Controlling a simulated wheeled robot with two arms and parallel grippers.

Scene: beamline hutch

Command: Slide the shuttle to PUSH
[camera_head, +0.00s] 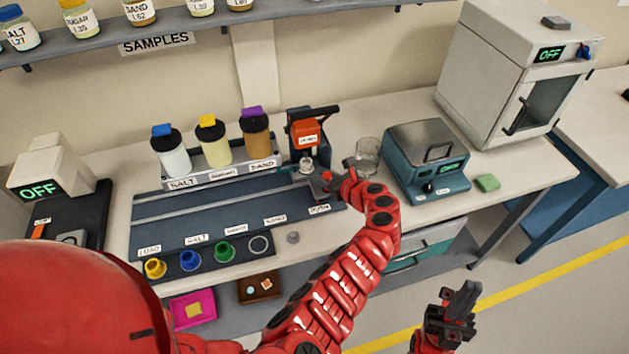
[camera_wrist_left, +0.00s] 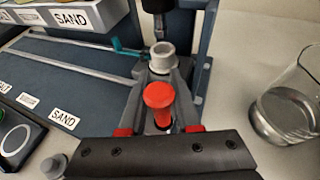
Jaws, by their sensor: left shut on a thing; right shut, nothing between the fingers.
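The shuttle (camera_wrist_left: 160,70) is a grey carriage carrying a small pale cup (camera_wrist_left: 163,50) and a red knob (camera_wrist_left: 159,97). It stands at the right end of the rails, under the orange-headed press (camera_head: 305,133), in line with the right-hand label, which looks like PUSH (camera_head: 319,209). My left gripper (camera_head: 322,186) is at the front of the shuttle, shut on the red knob; its fingers partly hide the carriage in the head view. My right gripper (camera_head: 460,300) is shut and empty, low over the floor at the lower right, away from the bench.
A glass beaker (camera_head: 367,152) stands close to the right of my left gripper. The dark rail board (camera_head: 165,235) is clear to the left. Salt, sugar and sand hoppers (camera_head: 213,147) stand behind the rails. A teal machine (camera_head: 427,160) is further right.

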